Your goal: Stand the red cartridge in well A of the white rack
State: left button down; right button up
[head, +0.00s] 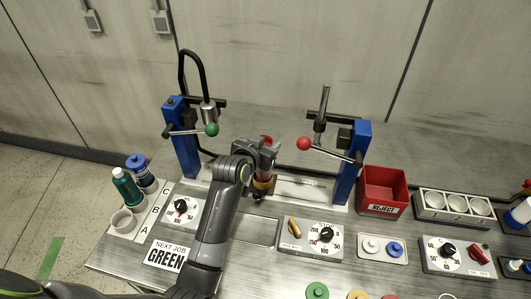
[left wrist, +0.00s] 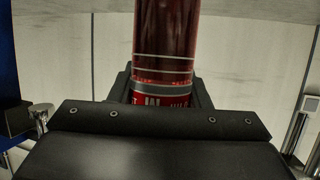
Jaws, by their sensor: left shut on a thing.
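My left gripper (head: 264,152) is shut on the red cartridge (head: 270,173), around its body, between the two blue posts. The arm partly hides the cartridge. In the left wrist view the cartridge (left wrist: 166,45) stands upright in the image between the jaws, dark red with pale bands and a printed label that is partly hidden. The white rack (head: 151,221) is at the table's left end, lettered A, B and C. Well A (head: 123,220) is the nearest and looks empty. A green cartridge (head: 125,187) and a blue-capped one (head: 139,166) stand farther back. My right gripper is not in view.
Blue posts (head: 183,140) and (head: 351,165) carry levers with green (head: 212,129) and red (head: 303,143) knobs. A dial box (head: 181,208) and a "NEXT JOB GREEN" card (head: 167,256) lie near the rack. A red reject bin (head: 382,190) stands to the right.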

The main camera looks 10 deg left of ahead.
pick_arm(q)
notch_tip(320, 180, up, 8)
jog(key=shift+f+b, duration=0.2)
jog(key=shift+b, duration=0.3)
jog(key=shift+r, duration=0.5)
jog(key=s+a+r+n+y, duration=0.1)
jog(key=s+a+r, duration=0.2)
jog(key=s, duration=0.3)
jog(key=s+a+r+n+y+b, duration=0.1)
jog(key=s+a+r+y, duration=0.1)
jog(key=s+a+r, duration=0.2)
jog(key=shift+s+a+r+n+t, duration=0.15)
jog(key=shift+s+r+n+t, duration=0.15)
jog(key=shift+s+r, duration=0.7)
